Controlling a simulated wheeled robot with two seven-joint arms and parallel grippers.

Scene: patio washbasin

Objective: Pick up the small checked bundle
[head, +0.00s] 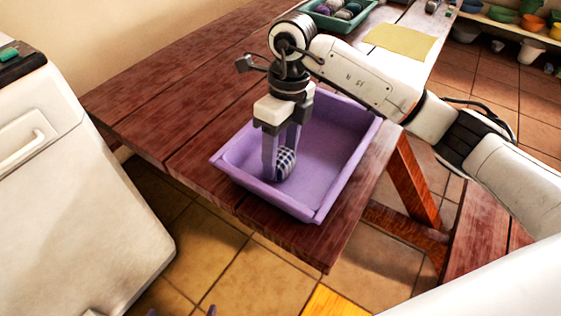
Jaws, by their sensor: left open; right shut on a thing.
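The small checked bundle (287,163), dark blue and white, is low inside the purple tub (333,150), near its front left side. My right gripper (279,172) points down into the tub and is shut on the bundle. Part of the bundle is hidden by a finger. I cannot tell whether the bundle touches the tub's floor. Only the dark fingertips of my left gripper (182,311) show at the bottom edge, apart and empty, well below the table.
The tub stands on a reddish wooden table (180,110), near its front edge. A green tray (338,22) of rolled items and a yellow cloth (401,42) lie further back. A white cabinet (70,190) stands at left. Bowls (502,14) sit on a shelf at the back right.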

